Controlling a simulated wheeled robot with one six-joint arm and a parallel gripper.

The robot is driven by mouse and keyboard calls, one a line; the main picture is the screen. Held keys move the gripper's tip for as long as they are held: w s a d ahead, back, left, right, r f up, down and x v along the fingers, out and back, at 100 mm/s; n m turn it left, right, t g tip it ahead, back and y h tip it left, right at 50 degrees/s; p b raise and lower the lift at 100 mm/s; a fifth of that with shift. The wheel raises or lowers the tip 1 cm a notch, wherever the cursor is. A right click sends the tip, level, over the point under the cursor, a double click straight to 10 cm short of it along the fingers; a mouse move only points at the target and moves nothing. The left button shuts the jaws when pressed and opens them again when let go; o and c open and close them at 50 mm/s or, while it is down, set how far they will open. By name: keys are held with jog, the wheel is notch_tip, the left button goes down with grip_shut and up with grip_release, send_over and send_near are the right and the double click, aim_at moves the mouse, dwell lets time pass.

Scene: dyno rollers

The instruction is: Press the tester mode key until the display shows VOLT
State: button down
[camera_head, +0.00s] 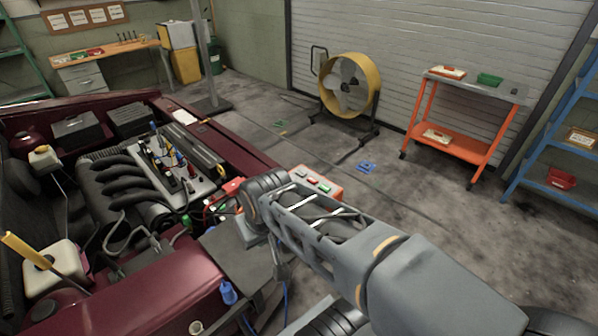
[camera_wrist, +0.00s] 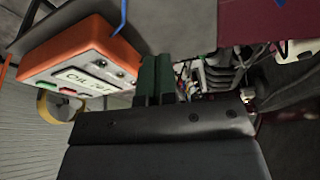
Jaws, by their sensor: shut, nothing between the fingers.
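The tester is an orange box with a pale face. In the head view, the tester (camera_head: 318,184) shows beyond my arm, partly hidden by it, with red and green keys on top. In the wrist view, the tester (camera_wrist: 37,66) is at the upper left, tilted. Its lit display (camera_wrist: 85,82) has dark letters that I cannot read surely. A red key (camera_wrist: 75,95) and dark round knobs or sockets are beside the display. My gripper (camera_wrist: 155,62) is shut and empty, its dark green fingers just right of the tester. I cannot tell whether they touch it. Its fingers are hidden in the head view.
A dark red car with an open engine bay (camera_head: 120,190) fills the left, with cables and hoses near my arm. A yellow fan (camera_head: 350,85), an orange cart (camera_head: 455,137) and a blue shelf (camera_head: 545,150) stand farther back. The floor between is mostly clear.

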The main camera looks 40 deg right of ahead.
jog(key=w+d+r+m+y+p, duration=0.1)
jog(key=w+d+r+m, duration=0.1)
jog(key=w+m, duration=0.25)
notch_tip(320, 180, up, 5)
jog(key=m+t+y+p, duration=0.25)
jog(key=m+t, duration=0.25)
jog(key=m, duration=1.3)
send_over(301, 174)
jog(key=shift+f+p, duration=0.1)
jog(key=shift+p, duration=0.2)
jog(key=shift+f, duration=0.2)
notch_tip(301, 174, down, 8)
jog(key=b, duration=0.7)
jog(key=shift+f, duration=0.2)
jog(key=shift+f, duration=0.1)
jog(key=shift+f+b, duration=0.35)
jog(key=shift+b, duration=0.15)
